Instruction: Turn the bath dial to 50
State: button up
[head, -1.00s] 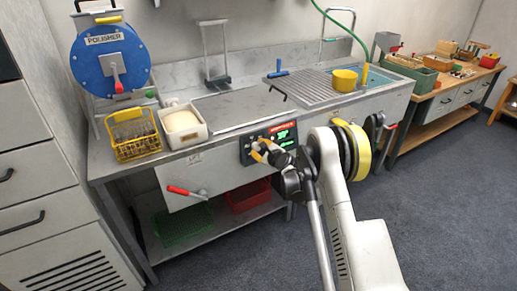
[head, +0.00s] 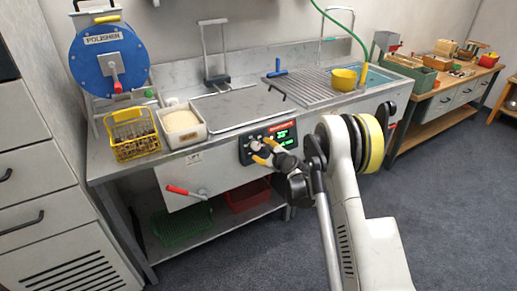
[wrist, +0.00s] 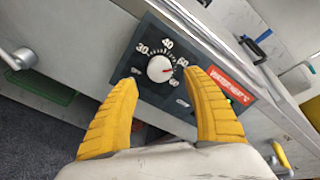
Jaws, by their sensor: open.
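The bath dial (wrist: 159,69) is a round white knob on a dark control panel (wrist: 147,40) on the bench front. Numbers surround it; 30 and 40 read clearly, the others less so. In the head view my gripper (head: 262,153) is in front of the panel (head: 284,137) and partly hides the dial. The panel's green display is too small to read.
The polisher (head: 110,58), a yellow basket (head: 136,150) and a white tub (head: 184,143) stand on the bench's left. A red-handled lever (head: 184,192) sticks out below them. Open floor lies at right.

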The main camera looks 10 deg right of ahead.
jog(key=v, duration=0.7)
jog(key=shift+s, duration=0.35)
jog(key=shift+d+r, duration=0.1)
jog(key=shift+r, duration=0.1)
jog(key=s+a+r+n+g, duration=0.2)
jog(key=s+a+r+n, duration=0.1)
jog(key=s+r+n, duration=0.45)
jog(key=s+a+r+n+g, duration=0.2)
jog(key=s+r+n, duration=0.3)
jog(key=s+r, duration=0.45)
jog(key=s+d+n+g+h, duration=0.1)
jog(key=s+n, duration=0.4)
jog(key=s, duration=0.8)
jog(key=s+d+f+n+g+h, duration=0.1)
jog(key=s+n, duration=0.5)
jog(key=s, duration=0.7)
jog(key=shift+g+h, duration=0.4)
jog(key=shift+h, duration=0.4)
